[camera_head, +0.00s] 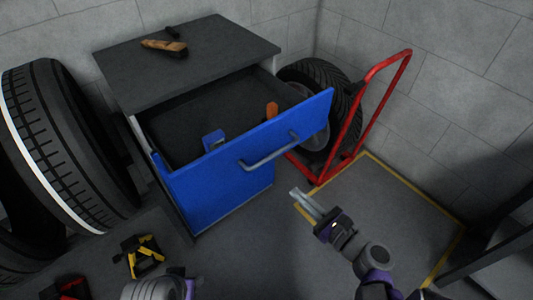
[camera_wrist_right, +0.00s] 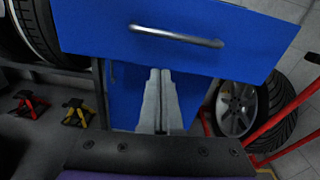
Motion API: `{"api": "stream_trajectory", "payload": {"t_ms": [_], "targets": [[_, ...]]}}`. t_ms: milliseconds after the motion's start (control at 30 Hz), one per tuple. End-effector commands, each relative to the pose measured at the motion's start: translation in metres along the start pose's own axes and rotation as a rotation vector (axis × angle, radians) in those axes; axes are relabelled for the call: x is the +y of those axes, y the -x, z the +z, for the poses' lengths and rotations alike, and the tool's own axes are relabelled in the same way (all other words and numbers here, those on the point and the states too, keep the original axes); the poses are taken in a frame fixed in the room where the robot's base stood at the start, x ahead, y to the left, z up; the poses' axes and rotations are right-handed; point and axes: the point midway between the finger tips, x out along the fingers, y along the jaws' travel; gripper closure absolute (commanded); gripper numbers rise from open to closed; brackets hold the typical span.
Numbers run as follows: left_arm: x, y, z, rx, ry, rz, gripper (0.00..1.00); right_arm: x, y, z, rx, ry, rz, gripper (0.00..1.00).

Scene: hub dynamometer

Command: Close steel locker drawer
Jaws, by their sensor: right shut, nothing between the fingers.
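The steel locker (camera_head: 190,52) has a dark top and stands against the wall. Its blue drawer (camera_head: 232,172) is pulled well out, with a grey bar handle (camera_head: 268,153) on its front. Inside the drawer lie a blue object (camera_head: 213,139) and an orange one (camera_head: 271,110). My right gripper (camera_head: 305,202) is shut and empty, in front of and below the drawer front at its right side. In the right wrist view, its fingers (camera_wrist_right: 159,98) point towards the locker, below the handle (camera_wrist_right: 177,36) and apart from it. My left gripper cannot be made out.
Large tyres (camera_head: 62,135) stand left of the locker. Yellow and red jack stands (camera_head: 142,255) are at the lower left. The floor inside the yellow line (camera_head: 400,195) is clear.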

Motion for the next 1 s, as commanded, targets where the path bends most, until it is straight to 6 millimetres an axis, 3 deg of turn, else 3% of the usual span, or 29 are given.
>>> {"api": "stream_trajectory", "payload": {"t_ms": [267, 700, 1000], "targets": [[0.000, -0.008, 0.002, -0.003, 0.000, 0.000, 0.51, -0.008, -0.016, -0.001, -0.047, -0.093, -0.023, 1.00], [0.000, -0.020, 0.005, -0.006, 0.000, 0.000, 0.51, -0.010, -0.106, 0.002, -0.045, -0.088, -0.021, 1.00], [0.000, -0.025, 0.006, -0.007, 0.000, 0.000, 0.51, -0.011, -0.138, 0.004, -0.044, -0.087, -0.024, 1.00]]}}
